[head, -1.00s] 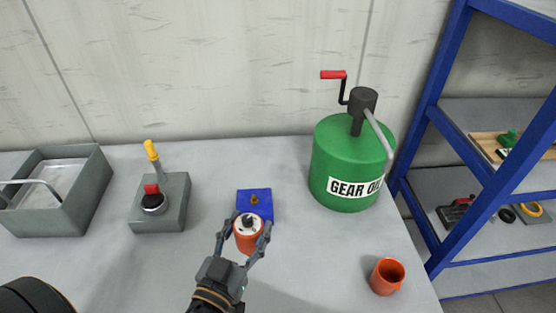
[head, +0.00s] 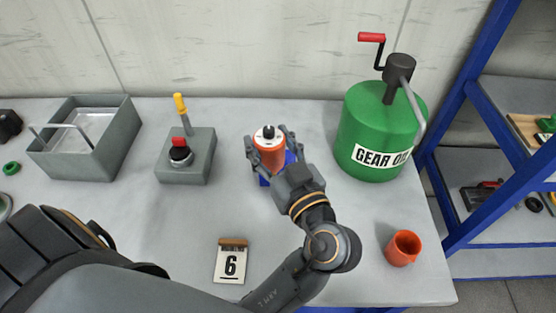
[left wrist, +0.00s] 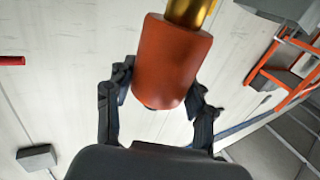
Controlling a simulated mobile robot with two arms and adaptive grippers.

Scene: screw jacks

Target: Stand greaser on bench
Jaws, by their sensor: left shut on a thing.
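The greaser (head: 269,150), an orange-red cylinder with a white top and black knob in the head view, is between the fingers of my left gripper (head: 272,150). The gripper is shut on it, and it looks held up over the blue block. In the left wrist view the greaser (left wrist: 170,65) fills the space between the fingers, with a brass part at its upper end. The grey bench (head: 355,215) lies below. The blue block (head: 263,181) is mostly hidden behind the greaser and gripper. My right gripper is not in view.
A green gear oil drum (head: 378,125) with a red crank stands right of the gripper. An orange cup (head: 403,248) is at front right. A grey lever box (head: 186,165), a grey tray (head: 122,150) and a number 6 card (head: 230,264) are left. Blue shelving (head: 480,190) borders the right.

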